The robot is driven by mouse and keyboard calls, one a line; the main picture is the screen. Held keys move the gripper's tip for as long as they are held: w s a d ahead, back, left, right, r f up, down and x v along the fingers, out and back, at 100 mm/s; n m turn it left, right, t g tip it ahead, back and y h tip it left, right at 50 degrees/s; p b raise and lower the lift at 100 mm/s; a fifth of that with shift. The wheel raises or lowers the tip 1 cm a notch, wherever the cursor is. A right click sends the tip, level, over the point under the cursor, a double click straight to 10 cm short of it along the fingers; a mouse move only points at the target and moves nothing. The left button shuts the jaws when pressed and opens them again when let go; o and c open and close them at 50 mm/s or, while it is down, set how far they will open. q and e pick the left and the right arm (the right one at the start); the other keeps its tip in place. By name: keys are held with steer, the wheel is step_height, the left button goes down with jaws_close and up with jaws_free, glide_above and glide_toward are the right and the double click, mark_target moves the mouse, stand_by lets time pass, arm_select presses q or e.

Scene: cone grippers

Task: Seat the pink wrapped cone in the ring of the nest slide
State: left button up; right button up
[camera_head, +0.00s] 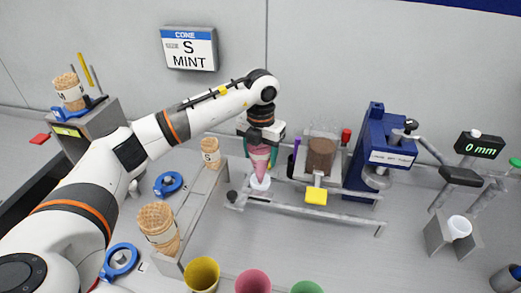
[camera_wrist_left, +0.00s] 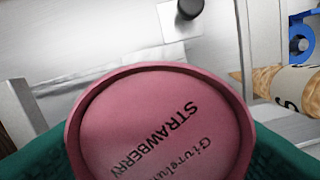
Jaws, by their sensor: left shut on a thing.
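The pink wrapped cone (camera_head: 260,163) hangs upright, point down, in my left gripper (camera_head: 261,156), whose teal fingers are shut on it. In the left wrist view the cone's pink lid (camera_wrist_left: 160,125), printed STRAWBERRY, fills the lower middle between the teal fingers. A small white ring-like part (camera_head: 260,183) shows right under the cone at the left end of the metal slide rails (camera_head: 310,208). I cannot tell whether the cone's tip is inside it or just above it. My right gripper is not in view.
A rack (camera_head: 205,210) with tan cones stands left of the slide. A clear box with brown contents (camera_head: 321,155), a yellow block (camera_head: 316,196) and a blue press (camera_head: 385,150) stand to the right. Yellow (camera_head: 202,274), pink (camera_head: 253,282) and green cups line the front.

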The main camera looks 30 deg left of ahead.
mark_target(260, 168)
arm_select(q)
steer(key=shift+f+b, duration=1.6)
steer(key=shift+f, duration=1.15)
steer(key=o, duration=0.8)
step_height(260, 168, up, 12)
steer(key=shift+r+b, duration=0.1)
steer(key=shift+b, duration=0.8)
